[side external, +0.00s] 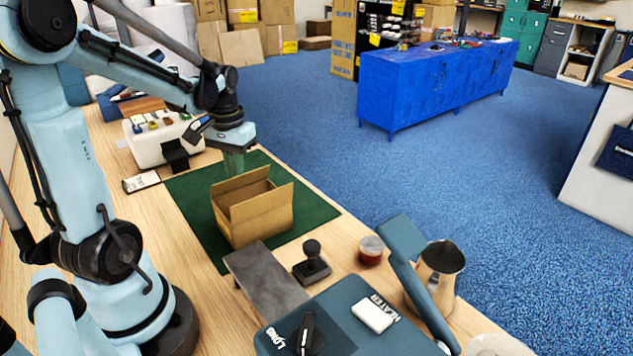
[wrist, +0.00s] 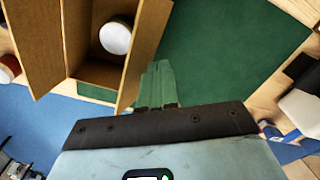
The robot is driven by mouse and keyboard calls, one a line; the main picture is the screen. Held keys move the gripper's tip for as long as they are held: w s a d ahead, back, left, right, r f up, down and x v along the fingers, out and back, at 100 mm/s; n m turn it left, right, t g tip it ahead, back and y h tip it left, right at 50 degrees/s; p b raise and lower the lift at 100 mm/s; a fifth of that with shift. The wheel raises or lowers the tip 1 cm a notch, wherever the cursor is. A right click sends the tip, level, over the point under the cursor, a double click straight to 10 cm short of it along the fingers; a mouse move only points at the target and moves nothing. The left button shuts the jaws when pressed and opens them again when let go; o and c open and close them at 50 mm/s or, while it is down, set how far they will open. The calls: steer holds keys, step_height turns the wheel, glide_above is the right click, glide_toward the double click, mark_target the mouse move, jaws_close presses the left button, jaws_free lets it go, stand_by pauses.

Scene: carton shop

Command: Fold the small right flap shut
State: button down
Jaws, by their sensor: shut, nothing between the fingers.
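The open brown carton (side external: 265,225) stands on the green mat (side external: 195,195), with flaps standing up around its opening. In the wrist view its cardboard flap (wrist: 147,45) rises along the right of the opening, and a broad panel (wrist: 35,45) is on the left. A round white-topped item (wrist: 116,38) sits inside. I cannot tell for sure which panel is the small right flap. My gripper (side external: 234,165) is shut and empty, pointing down just behind the carton. In the wrist view its green fingers (wrist: 157,82) are beside the flap's lower end; contact is unclear.
A grey metal block (side external: 264,280), a black stamp-like tool (side external: 312,262) and a jar of reddish content (side external: 371,250) stand in front of the carton. A white box with small items (side external: 160,140) and a phone-like card (side external: 141,181) lie behind left. The mat's right side is clear.

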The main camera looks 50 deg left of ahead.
mark_target(242, 178)
steer(key=shift+d, duration=1.2)
steer(key=shift+d+f, duration=0.25)
steer(key=shift+d, duration=0.2)
steer(key=shift+r, duration=3.5)
steer(key=w+d+f+m+t, duration=0.1)
steer(key=d+m+t, duration=0.5)
steer(key=d, duration=1)
steer(key=shift+w+d+f+t, duration=0.2)
steer(key=shift+w+f+t, duration=0.1)
steer(key=shift+w+t, duration=0.35)
